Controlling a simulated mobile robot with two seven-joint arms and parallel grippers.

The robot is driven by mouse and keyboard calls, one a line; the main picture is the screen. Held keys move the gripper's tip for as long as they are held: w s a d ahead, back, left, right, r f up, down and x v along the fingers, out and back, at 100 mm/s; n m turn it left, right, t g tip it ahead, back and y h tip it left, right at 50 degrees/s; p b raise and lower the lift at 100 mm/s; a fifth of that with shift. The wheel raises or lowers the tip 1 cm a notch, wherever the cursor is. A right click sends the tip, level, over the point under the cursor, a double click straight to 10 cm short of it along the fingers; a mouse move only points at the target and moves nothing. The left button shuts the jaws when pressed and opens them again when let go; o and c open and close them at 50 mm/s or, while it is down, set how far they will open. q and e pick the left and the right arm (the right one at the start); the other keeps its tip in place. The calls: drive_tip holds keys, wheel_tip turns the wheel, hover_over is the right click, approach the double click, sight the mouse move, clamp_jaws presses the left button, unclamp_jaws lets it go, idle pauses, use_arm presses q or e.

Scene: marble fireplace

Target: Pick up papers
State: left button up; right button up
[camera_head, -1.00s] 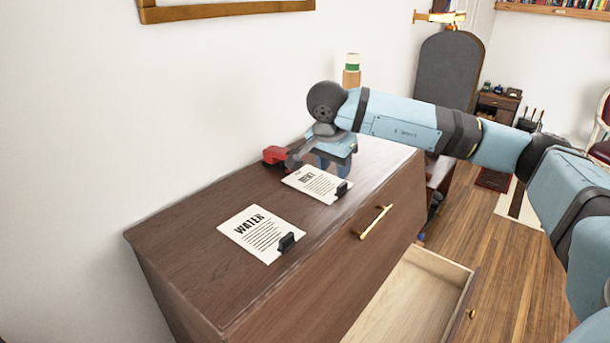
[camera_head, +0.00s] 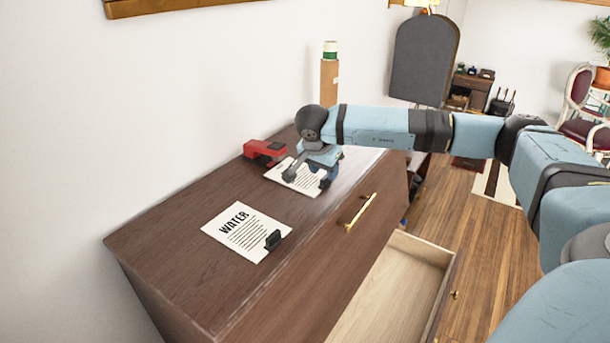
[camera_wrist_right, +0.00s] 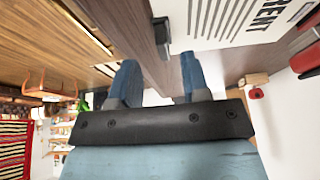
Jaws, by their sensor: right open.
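The WATER paper (camera_head: 235,222) lies flat on the brown cabinet top, with a black clip (camera_head: 273,240) at its near right edge. A second paper (camera_head: 285,172) lies farther back, partly hidden by my right gripper. In the right wrist view this paper (camera_wrist_right: 230,18) reads RENT and has a black clip (camera_wrist_right: 162,32) at its edge. My right gripper (camera_head: 308,176) is open over the RENT paper's right part. In the wrist view its blue fingers (camera_wrist_right: 160,78) are apart with nothing between them, close to the clip. My left gripper is not in view.
A red stapler (camera_head: 265,149) sits beside the RENT paper. A tube with a green top (camera_head: 329,75) stands behind. The cabinet (camera_head: 165,240) has a gold handle (camera_head: 360,212) and an open, empty drawer (camera_head: 395,285) below. The cabinet top's left part is clear.

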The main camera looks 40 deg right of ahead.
sight(326, 176)
drive_tip(key=x, duration=0.3)
drive_tip(key=shift+w+d+f, duration=0.1)
drive_tip(key=shift+w+f, duration=0.15)
drive_tip(key=shift+r, duration=0.1)
drive_tip(key=shift+c, duration=0.2)
clamp_jaws()
drive_tip(key=shift+r+p, duration=0.1)
drive_tip(key=shift+p, duration=0.2)
